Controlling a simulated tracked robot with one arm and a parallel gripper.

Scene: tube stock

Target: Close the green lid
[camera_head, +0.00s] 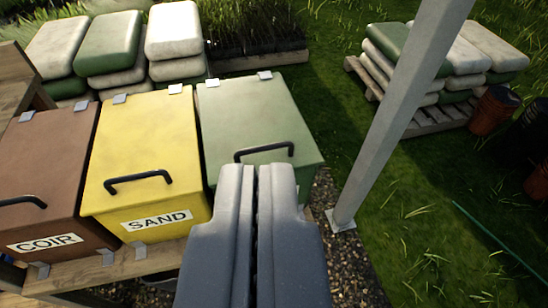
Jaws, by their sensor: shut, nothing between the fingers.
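The green bin with its green lid (245,112) is the rightmost of three bins in a row. The lid lies down over the bin, with hinges at the back and a black handle (264,151) near its front edge. My gripper (257,170) is shut and empty, in front of the green bin, with its tips just below the handle in the picture. It hides most of the green bin's front and any label there. I cannot tell whether the tips touch the bin.
A yellow bin marked SAND (148,160) and a brown bin marked COIR (50,180) stand to the left, lids down, on a wooden bench (120,270). A grey post (395,120) rises close on the right. Stacked bags (110,45) lie behind.

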